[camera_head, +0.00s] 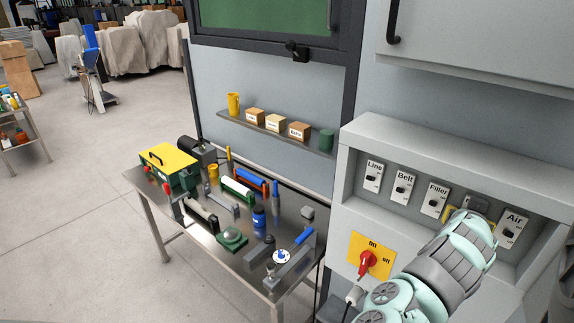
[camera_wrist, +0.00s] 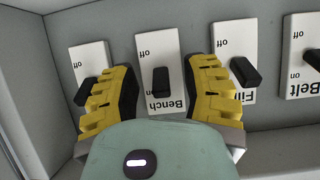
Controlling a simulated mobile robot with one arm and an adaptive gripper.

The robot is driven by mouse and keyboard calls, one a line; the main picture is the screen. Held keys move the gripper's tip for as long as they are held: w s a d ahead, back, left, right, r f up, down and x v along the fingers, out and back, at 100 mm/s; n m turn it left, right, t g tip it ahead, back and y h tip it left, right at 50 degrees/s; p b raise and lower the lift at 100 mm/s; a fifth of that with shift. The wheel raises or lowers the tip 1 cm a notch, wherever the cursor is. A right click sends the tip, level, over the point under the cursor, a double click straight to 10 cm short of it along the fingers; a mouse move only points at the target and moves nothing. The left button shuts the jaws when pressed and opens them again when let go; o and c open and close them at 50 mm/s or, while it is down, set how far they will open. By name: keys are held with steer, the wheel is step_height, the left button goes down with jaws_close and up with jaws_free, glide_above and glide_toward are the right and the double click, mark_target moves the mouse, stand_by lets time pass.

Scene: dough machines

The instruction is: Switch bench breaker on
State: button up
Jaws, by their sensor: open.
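The Bench breaker (camera_wrist: 160,82) is a white plate with a black lever. It shows upside down in the wrist view, with "off" at the plate's picture top and "Bench" at its bottom. My gripper (camera_wrist: 160,68) is open, with one yellow finger on each side of this breaker. I see no clear contact with the lever. In the head view my gripper (camera_head: 467,212) is at the recessed panel between the Filler breaker (camera_head: 434,199) and the Air breaker (camera_head: 513,228), and it hides most of the Bench breaker. Whether the lever is on or off is hard to tell.
Filler (camera_wrist: 240,75) sits close beside one finger, with Belt (camera_wrist: 302,60) beyond it. Another breaker (camera_wrist: 88,80) is close on the other side. A red rotary switch (camera_head: 368,262) is below the panel. A metal bench (camera_head: 200,240) with tools stands left.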

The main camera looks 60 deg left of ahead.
steer(key=v, duration=0.7)
steer(key=shift+s+r, duration=0.2)
steer(key=shift+s, duration=0.05)
stand_by(0.3)
stand_by(0.7)
